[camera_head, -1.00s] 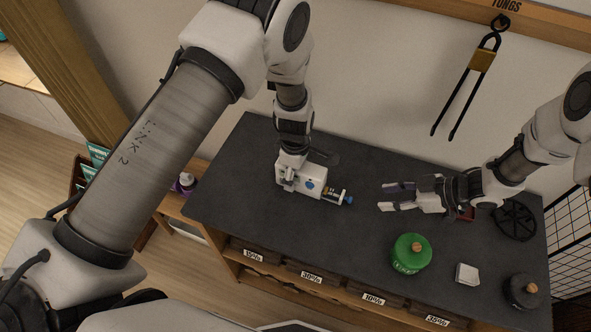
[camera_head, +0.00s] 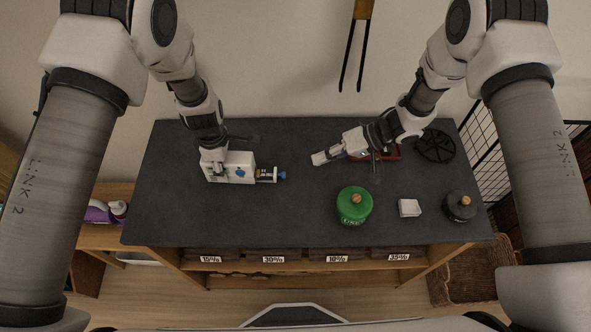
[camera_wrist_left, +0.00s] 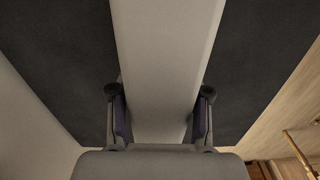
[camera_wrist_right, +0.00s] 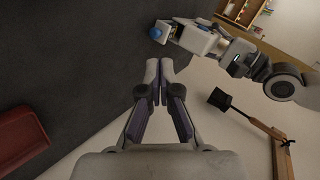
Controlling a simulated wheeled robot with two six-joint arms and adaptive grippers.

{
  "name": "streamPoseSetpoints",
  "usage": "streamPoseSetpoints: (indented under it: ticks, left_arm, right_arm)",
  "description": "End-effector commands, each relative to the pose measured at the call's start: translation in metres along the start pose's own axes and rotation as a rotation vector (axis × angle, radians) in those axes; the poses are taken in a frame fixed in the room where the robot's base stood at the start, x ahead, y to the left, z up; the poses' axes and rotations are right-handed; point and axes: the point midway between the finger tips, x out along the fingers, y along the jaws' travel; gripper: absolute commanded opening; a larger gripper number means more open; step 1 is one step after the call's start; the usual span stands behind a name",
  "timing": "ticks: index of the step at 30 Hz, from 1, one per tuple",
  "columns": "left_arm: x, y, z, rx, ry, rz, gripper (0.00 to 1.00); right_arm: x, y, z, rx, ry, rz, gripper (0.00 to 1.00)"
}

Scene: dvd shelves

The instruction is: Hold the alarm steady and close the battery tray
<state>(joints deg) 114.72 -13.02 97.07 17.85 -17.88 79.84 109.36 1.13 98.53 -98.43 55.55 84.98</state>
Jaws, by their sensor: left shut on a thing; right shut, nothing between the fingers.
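The white alarm (camera_head: 238,168) stands on the dark tabletop at the left. Its battery tray (camera_head: 266,175) sticks out from its right side and ends in a blue knob (camera_head: 283,176). My left gripper (camera_head: 213,166) is shut on the alarm's left part; in the left wrist view the pale alarm body (camera_wrist_left: 165,60) lies between its fingers. My right gripper (camera_head: 318,160) is shut and empty, to the right of the knob and apart from it. In the right wrist view its fingertips (camera_wrist_right: 160,68) are together, and the blue knob (camera_wrist_right: 160,32) shows beyond them.
A green canister (camera_head: 353,208), a small white block (camera_head: 409,208) and a dark lidded jar (camera_head: 460,208) stand at the front right. A red tray (camera_head: 388,152) and a black round rack (camera_head: 435,146) are behind the right arm. The table's front middle is clear.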

Motion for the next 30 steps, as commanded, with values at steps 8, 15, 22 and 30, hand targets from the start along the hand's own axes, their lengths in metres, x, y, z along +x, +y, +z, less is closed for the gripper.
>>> streamPoseSetpoints:
  ticks: [8,15,22,30]
  left_arm:
    - [0.0,0.0,0.0,0.0,0.0,-0.001,0.01]
    - [0.0,0.0,0.0,0.0,0.0,-0.001,0.01]
    - [0.0,0.0,0.0,0.0,0.0,-0.001,0.01]
    - [0.0,0.0,0.0,0.0,0.0,-0.001,0.01]
  right_arm:
    - [-0.009,0.02,0.006,0.329,0.018,-0.034,0.0]
    - [0.029,0.019,0.007,0.327,0.013,-0.033,0.0]
    - [0.073,0.018,0.005,0.325,0.015,-0.034,0.0]
    - [0.089,0.017,0.004,0.327,0.019,-0.034,0.0]
